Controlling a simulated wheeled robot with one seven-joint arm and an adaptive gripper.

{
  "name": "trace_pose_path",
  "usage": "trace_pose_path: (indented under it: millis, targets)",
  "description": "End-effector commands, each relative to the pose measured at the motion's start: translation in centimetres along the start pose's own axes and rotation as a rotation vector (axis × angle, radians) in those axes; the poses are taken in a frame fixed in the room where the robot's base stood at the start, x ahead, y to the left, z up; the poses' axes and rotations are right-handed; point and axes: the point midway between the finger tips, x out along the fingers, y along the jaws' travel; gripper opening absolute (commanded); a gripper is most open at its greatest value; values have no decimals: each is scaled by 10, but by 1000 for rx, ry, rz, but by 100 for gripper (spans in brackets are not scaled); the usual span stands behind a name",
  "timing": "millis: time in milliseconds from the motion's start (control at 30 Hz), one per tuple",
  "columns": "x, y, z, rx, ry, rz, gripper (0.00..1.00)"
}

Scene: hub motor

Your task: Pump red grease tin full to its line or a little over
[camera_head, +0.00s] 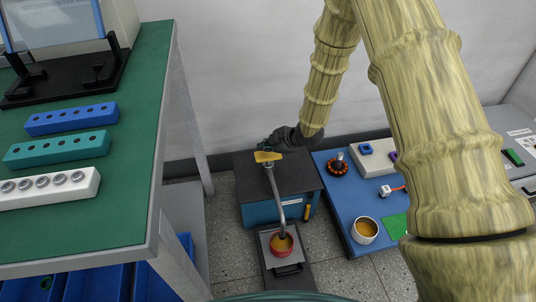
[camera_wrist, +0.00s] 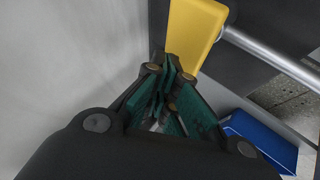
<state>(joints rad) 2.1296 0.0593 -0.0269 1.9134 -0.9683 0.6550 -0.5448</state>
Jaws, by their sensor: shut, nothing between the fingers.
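The red grease tin (camera_head: 281,245) stands on a dark tray under the pump's spout, with orange-brown grease showing inside. Its fill line is too small to make out. The pump (camera_head: 279,180) is a dark-topped blue box with a bent grey spout tube (camera_head: 276,190) and a yellow paddle (camera_head: 268,156) on top. My gripper (camera_head: 275,146) is just behind the paddle, shut and empty. In the wrist view the shut fingertips (camera_wrist: 170,72) are close to the near end of the yellow paddle (camera_wrist: 197,34); I cannot tell whether they touch.
A green-topped bench (camera_head: 130,130) with socketed blocks is at the left. A wall stands close behind the pump.

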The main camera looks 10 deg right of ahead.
Motion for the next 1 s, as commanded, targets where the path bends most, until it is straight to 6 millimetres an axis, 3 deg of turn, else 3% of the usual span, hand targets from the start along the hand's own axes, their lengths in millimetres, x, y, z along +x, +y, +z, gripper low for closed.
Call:
trace_pose_path:
  millis: [1000]
  targets:
    - [6, -4, 5, 0, 0, 0, 0]
